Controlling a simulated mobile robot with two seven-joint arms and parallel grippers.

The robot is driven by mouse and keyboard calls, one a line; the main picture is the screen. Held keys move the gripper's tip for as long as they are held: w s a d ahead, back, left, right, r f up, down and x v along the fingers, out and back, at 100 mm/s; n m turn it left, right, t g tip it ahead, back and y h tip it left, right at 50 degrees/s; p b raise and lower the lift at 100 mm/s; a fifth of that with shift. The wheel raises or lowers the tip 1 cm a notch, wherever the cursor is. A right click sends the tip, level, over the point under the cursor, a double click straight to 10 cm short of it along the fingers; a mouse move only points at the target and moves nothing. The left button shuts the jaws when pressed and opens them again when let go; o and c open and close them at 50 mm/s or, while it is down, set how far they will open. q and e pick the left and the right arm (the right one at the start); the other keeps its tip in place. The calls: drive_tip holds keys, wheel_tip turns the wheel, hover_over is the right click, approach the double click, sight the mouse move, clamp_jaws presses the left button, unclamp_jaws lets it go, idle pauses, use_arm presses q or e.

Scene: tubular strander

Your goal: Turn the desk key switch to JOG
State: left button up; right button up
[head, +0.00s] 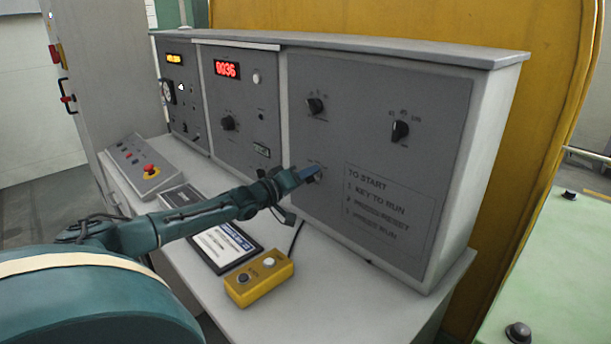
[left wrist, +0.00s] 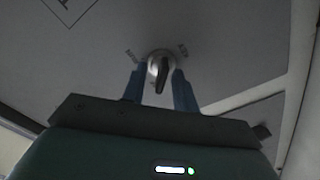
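The key switch (left wrist: 162,64) is a round metal lock with a dark key in it, set in the grey desk panel. In the left wrist view the key hangs slightly tilted, and small labels beside it are too blurred to read surely. My left gripper (left wrist: 158,76) has its two blue fingers apart, one on each side of the key, with a gap visible to the key. In the head view my left gripper (head: 306,173) reaches the right panel (head: 350,130), and its fingers largely hide the switch. My right gripper is not in view.
Two black knobs (head: 400,130) sit higher on the panel, above a printed "TO START" list (head: 388,208).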

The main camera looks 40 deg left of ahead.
use_arm(q)
drive_tip(key=shift+c, duration=0.2)
clamp_jaws()
drive_tip(key=shift+m, duration=0.3)
drive_tip(key=m+p, duration=0.1)
drive_tip(key=m, duration=0.2)
drive_tip(key=shift+d+r+m, duration=0.1)
drive_tip(key=shift+r+m, duration=0.05)
drive_tip(key=shift+m, duration=0.15)
drive_tip(key=shift+d+m+p, duration=0.15)
drive_tip(key=shift+m+p, duration=0.5)
drive_tip(key=shift+m, duration=1.55)
